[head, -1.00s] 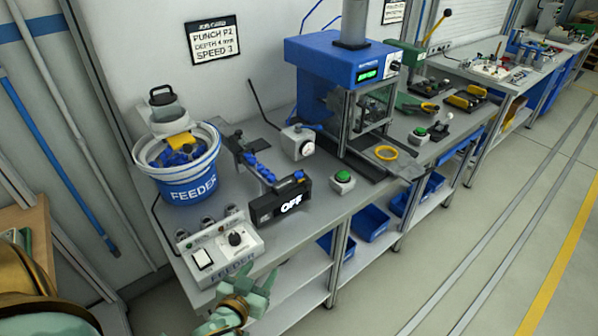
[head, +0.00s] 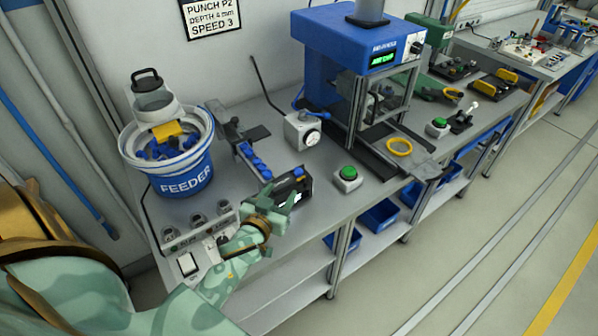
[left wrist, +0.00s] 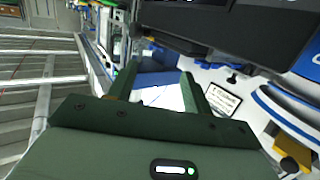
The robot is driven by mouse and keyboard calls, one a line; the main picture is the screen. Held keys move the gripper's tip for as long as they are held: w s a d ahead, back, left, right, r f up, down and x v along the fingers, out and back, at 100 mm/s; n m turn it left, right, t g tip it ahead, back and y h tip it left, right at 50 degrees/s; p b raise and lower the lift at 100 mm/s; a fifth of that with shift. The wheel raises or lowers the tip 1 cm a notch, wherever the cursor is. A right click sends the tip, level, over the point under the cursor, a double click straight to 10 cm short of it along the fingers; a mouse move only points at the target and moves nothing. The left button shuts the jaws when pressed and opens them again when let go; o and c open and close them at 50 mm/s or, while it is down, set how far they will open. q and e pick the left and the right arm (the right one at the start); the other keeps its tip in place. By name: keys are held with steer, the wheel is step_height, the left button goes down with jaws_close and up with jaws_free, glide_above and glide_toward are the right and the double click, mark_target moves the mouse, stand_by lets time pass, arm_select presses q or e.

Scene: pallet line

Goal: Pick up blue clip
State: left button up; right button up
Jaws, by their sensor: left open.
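Several blue clips (head: 252,160) lie in a row on the feeder's narrow track. A single small blue piece (head: 298,171) shows at the top right end of the black sign box (head: 306,184). More blue pieces lie in the white and blue feeder bucket (head: 184,180). My left gripper (head: 288,197) is in front of the black box and hides most of its lettering. In the left wrist view its two green fingers (left wrist: 158,82) stand apart with nothing between them. The dark box (left wrist: 262,32) fills the upper right there. My right gripper is not in view.
The feeder control box (head: 196,246) is partly behind my left arm. A green button (head: 348,173), a dial box (head: 302,130) and the blue press (head: 360,45) stand further right. A yellow ring (head: 399,147) lies before the press. Bare bench lies between track and dial box.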

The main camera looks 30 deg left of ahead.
mark_target(297, 173)
arm_select(q)
steer(key=x, duration=0.3)
steer(key=shift+w+f, duration=0.15)
steer(key=shift+w, duration=0.05)
steer(key=x, duration=0.3)
steer(key=b+x, duration=0.1)
steer(key=x, duration=0.1)
steer(key=shift+w+d+r, duration=0.3)
steer(key=shift+w+d, duration=0.05)
steer(key=shift+w, duration=0.05)
steer(key=shift+s, duration=0.1)
steer(key=shift+c, duration=0.9)
steer(key=c, duration=0.9)
